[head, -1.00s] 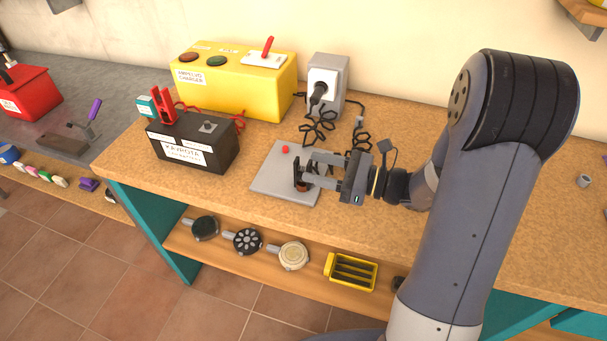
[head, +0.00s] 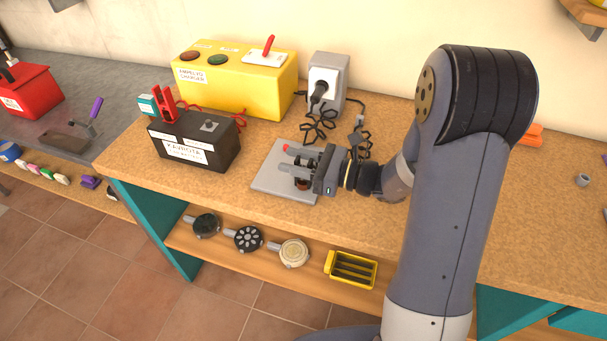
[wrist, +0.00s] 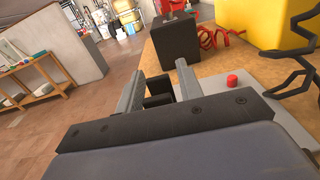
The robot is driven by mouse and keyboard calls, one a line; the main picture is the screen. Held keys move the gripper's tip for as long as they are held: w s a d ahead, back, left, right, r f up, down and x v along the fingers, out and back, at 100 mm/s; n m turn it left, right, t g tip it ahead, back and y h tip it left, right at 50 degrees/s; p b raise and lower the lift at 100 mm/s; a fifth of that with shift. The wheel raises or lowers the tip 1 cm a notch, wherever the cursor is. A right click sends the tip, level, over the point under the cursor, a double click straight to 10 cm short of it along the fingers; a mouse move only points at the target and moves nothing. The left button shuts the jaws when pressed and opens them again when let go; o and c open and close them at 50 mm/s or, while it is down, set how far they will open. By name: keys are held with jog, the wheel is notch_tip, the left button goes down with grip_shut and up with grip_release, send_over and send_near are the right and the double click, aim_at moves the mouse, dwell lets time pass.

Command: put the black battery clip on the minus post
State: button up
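The black battery (head: 193,145) stands on the bench in the head view, left of my gripper. A bare grey post (head: 209,125) sticks up from its top, and a red clip (head: 165,104) is on the top's left end. My gripper (head: 290,160) is over the grey plate (head: 270,182). In the wrist view the black clip (wrist: 158,90) shows as dark blocks between my two fingers (wrist: 159,88), which seem to touch it on both sides. In the head view the fingers largely hide the clip. The battery (wrist: 176,42) shows ahead beyond the fingertips.
The yellow charger (head: 235,85) stands behind the battery, with red cable between them. A grey socket box (head: 327,82) and black cable (head: 318,128) lie behind my gripper. The plate carries a red knob (wrist: 232,80). The bench between plate and battery is clear.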

grip_shut()
notch_tip(320, 180, up, 10)
jog(key=p, duration=0.1)
dwell(0.6)
jog(key=w+a+r+p, duration=0.2)
jog(key=w+a, duration=0.3)
jog(key=a, duration=0.6)
jog(key=w+a+r+p, duration=0.3)
jog(key=w+a+r, duration=0.2)
jog(key=a, duration=0.6)
jog(key=shift+w, duration=0.6)
